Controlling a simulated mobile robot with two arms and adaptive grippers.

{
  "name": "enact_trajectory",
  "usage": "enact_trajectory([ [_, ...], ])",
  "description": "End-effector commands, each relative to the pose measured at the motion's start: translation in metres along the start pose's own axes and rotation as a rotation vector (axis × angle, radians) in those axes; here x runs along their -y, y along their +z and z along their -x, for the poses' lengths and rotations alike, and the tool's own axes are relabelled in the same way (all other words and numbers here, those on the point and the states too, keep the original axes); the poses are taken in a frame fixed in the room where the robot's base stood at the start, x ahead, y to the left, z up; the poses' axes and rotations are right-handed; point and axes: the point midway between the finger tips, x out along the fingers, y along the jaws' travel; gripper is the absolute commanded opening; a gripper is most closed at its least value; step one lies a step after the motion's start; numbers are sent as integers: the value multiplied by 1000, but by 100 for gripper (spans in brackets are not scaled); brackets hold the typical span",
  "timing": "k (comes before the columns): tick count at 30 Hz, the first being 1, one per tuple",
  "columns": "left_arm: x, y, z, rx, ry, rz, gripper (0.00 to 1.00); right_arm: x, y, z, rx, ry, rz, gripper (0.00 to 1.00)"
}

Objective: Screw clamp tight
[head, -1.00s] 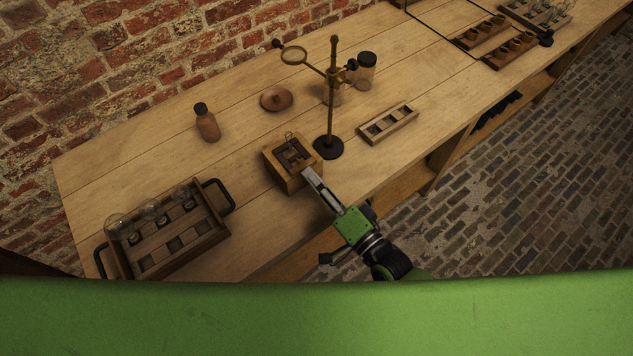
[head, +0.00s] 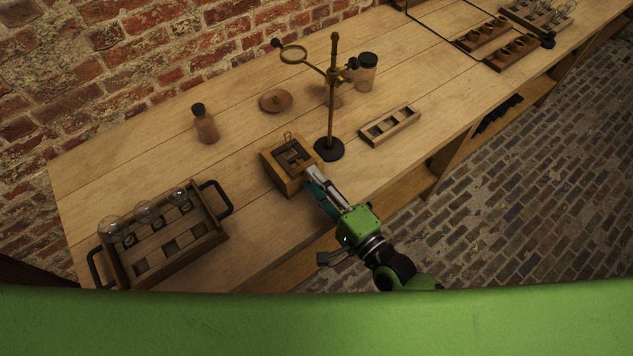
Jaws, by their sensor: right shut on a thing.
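A small wooden box (head: 279,178) with a dark slotted top and a thin wire loop stands near the front edge of the bench. My right gripper (head: 312,174) is at the box's right side, with its fingers closed there. The part between its fingertips is hidden by the fingers, so I cannot make out the clamp screw itself. My left gripper is not in the view.
A brass stand (head: 332,110) with a lens rises close behind my right gripper. A tray with glass bulbs (head: 218,233) is at the left. A bottle (head: 205,127), a round wooden dish (head: 275,101), a jar (head: 366,72) and a slotted wooden rack (head: 400,132) stand around. Bare bench lies between.

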Motion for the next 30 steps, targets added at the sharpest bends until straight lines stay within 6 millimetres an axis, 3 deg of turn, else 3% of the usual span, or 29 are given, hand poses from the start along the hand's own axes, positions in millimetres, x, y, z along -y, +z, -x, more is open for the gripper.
enact_trajectory([
  [7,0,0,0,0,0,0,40,2,0,-1,-1,-3,1,7],
  [8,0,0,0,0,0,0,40,2,0,-1,-1,-3,1,34],
  [9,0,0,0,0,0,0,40,2,0,-1,-1,-3,2,44],
  [10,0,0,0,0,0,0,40,2,0,-1,-1,-3,2,46],
  [22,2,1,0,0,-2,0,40,0,0,5,0,0,2,46],
  [30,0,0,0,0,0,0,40,-1,0,55,1,4,2,46],
])
